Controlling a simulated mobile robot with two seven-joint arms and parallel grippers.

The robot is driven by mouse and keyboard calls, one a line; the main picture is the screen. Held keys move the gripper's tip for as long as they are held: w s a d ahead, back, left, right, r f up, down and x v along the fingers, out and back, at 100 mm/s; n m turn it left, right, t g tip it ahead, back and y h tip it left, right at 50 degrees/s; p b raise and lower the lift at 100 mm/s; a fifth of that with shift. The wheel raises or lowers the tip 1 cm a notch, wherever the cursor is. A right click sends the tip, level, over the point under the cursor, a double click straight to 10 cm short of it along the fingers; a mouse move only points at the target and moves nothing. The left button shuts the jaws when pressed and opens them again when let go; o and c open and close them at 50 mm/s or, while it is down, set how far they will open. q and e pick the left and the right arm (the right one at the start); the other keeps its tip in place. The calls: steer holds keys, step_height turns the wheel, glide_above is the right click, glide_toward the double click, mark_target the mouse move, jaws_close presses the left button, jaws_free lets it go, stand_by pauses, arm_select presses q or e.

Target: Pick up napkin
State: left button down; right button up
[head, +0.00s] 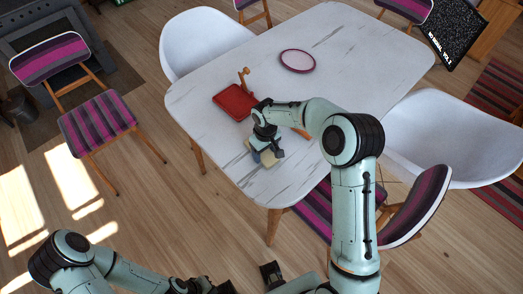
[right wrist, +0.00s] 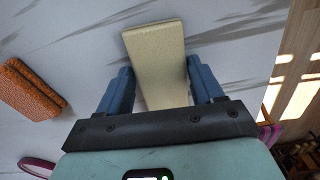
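A flat beige block that looks like the folded napkin (head: 267,158) lies on the white table near its front-left edge. In the right wrist view the napkin (right wrist: 158,58) lies between the two blue fingers and runs on past their tips. My right gripper (head: 265,151) points down over it. Its fingers (right wrist: 160,80) are apart, one on each side; a gap shows on the left, and the right finger is very close to or touching the napkin. My left gripper (head: 205,287) is low at the bottom edge, away from the table, its fingers unclear.
On the white table (head: 340,60) are a red tray (head: 232,101), a small wooden item (head: 243,75), and a pink-rimmed plate (head: 297,61). An orange speckled block (right wrist: 30,88) lies left in the wrist view. White chairs (head: 205,42) and striped chairs (head: 97,122) stand around.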

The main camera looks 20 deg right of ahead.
mark_target(264, 154)
steer(key=c, duration=0.5)
